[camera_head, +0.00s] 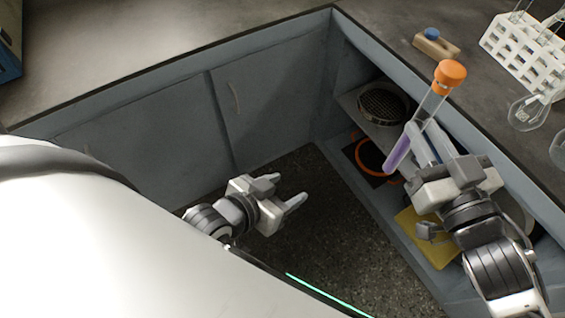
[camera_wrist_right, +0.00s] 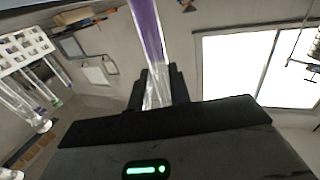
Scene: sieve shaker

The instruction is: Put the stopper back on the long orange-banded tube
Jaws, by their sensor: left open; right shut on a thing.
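The long tube (camera_head: 432,103) is clear, with purple liquid in its lower part, and leans with its upper end to the right. A wide orange cap-like piece (camera_head: 450,74) sits at its upper end, with a narrower orange band just below. My right gripper (camera_head: 421,140) is shut on the tube's clear middle and holds it in the air in front of the right counter. The tube also shows between the fingers in the right wrist view (camera_wrist_right: 150,40); its upper end is out of that view. My left gripper (camera_head: 290,188) is open and empty above the dark floor.
A wooden block (camera_head: 436,46) with a blue piece on it lies on the right counter. A white rack (camera_head: 525,52) with glass tubes and a round flask (camera_head: 529,112) stand further right. Open shelves below the counter hold a round sieve (camera_head: 384,107). The left counter is largely clear.

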